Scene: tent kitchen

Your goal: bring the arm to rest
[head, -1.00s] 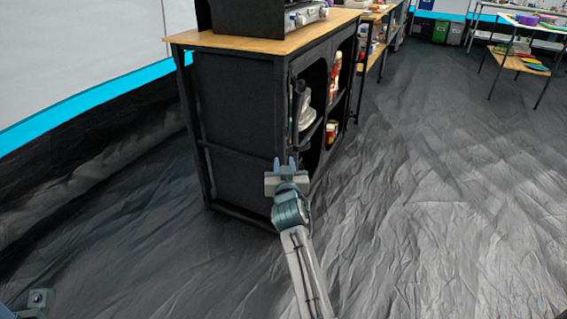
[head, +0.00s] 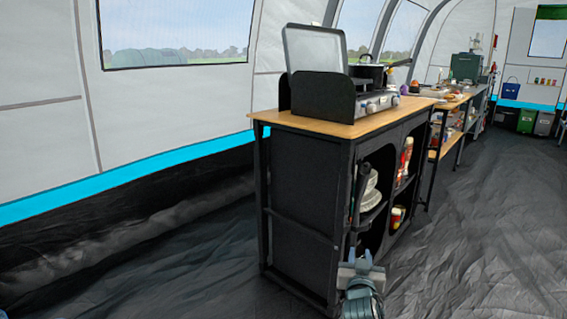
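My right gripper (head: 361,260) shows at the bottom of the head view, right of the middle. Its two short blue-grey fingers point away from me and stand apart with nothing between them. It appears in front of the lower near corner of the black kitchen cabinet (head: 300,205); I cannot tell whether it touches. My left gripper is not in view.
The cabinet has a wooden top (head: 305,124) with a camping stove (head: 376,103) and a pot (head: 368,74). The dark groundsheet (head: 470,230) is clear on the right.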

